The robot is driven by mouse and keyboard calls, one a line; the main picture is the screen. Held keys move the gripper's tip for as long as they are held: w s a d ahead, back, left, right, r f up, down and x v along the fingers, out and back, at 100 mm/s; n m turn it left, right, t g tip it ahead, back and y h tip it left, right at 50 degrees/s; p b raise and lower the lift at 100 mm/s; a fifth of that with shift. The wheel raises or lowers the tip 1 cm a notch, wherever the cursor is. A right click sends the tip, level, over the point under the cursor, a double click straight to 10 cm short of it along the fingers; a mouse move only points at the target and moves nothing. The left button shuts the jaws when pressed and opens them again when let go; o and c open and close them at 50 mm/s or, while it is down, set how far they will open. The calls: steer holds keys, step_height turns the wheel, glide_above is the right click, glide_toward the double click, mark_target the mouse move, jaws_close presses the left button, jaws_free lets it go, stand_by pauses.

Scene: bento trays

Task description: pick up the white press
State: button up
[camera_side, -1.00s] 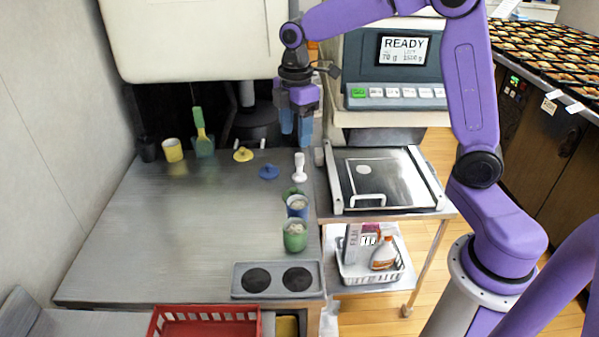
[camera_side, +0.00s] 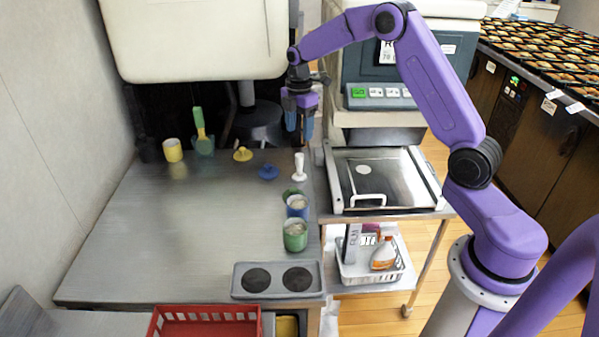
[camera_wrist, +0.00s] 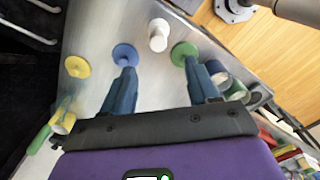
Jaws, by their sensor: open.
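The white press (camera_side: 300,168) stands upright on the steel table near its right edge. In the wrist view the white press (camera_wrist: 158,35) shows from above, beyond my fingertips and between their lines. My gripper (camera_side: 304,130) is open and empty, above and slightly behind the press. In the wrist view my gripper (camera_wrist: 160,82) has its two blue fingers spread apart, with a clear gap between them. The fingers do not touch the press.
A blue lid-like press (camera_side: 269,172) and a yellow one (camera_side: 243,154) lie left of the white press. A green one (camera_wrist: 183,52) is close in front, beside blue (camera_side: 297,206) and green (camera_side: 295,235) cups. A steel machine tray (camera_side: 385,178) stands right.

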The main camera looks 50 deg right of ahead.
mark_target(299, 155)
steer(key=f, duration=1)
steer(key=shift+w+d+f, duration=0.1)
steer(key=shift+d+f, duration=0.1)
jaws_close()
